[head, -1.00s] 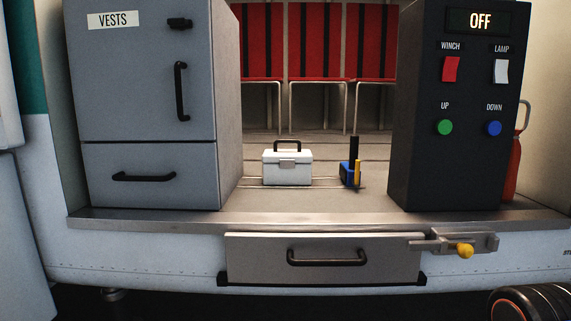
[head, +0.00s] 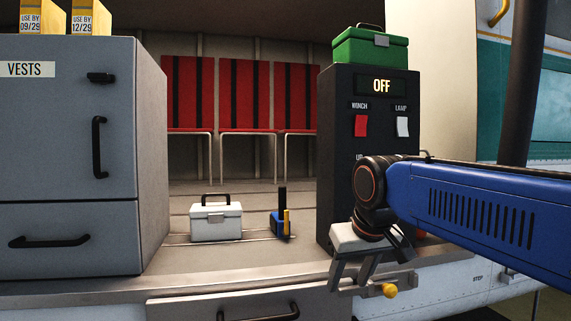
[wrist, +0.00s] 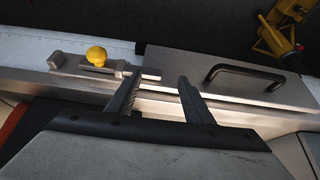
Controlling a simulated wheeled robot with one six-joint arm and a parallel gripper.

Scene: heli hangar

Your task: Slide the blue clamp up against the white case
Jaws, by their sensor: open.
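The white case (head: 216,222) with a black handle stands on the cabin floor in the head view. The blue clamp (head: 277,222), with a black upright and a yellow part, stands to its right on the same rails, with a gap between them. My gripper (head: 348,281) is open and empty, in front of the dark control box and to the right of and nearer than the clamp. In the wrist view my gripper (wrist: 158,88) shows its two fingers spread above the sill. The case and clamp are not in the wrist view.
The grey VESTS cabinet (head: 70,160) stands left and the control box (head: 340,130) right, with a green case (head: 370,48) on top. A drawer (head: 235,305) and a yellow-knobbed latch (head: 389,291) lie below the sill. The floor between case and clamp is clear.

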